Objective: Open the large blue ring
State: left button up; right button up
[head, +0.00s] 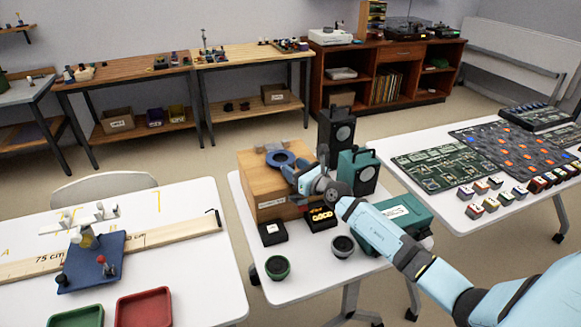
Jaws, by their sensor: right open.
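A large dark blue ring (281,157) is on top of the wooden box (256,190) on the middle table. My right arm comes in from the lower right. My right gripper (291,171) is open, with its tips at the near right side of the ring. I cannot tell whether they touch the ring. The gripper and wrist hide part of the box's top and right side. My left gripper is not in view.
A black speaker (337,134) and a teal speaker (361,172) stand close behind the right wrist. A teal case (408,222) lies under the forearm. Small black boxes and two round cups stand at the table's front. Side tables flank this one.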

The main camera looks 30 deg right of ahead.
jog(key=shift+w+a, duration=0.15)
jog(key=shift+w, duration=0.65)
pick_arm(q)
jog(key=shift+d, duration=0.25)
pick_arm(e)
jog(key=shift+w, duration=0.15)
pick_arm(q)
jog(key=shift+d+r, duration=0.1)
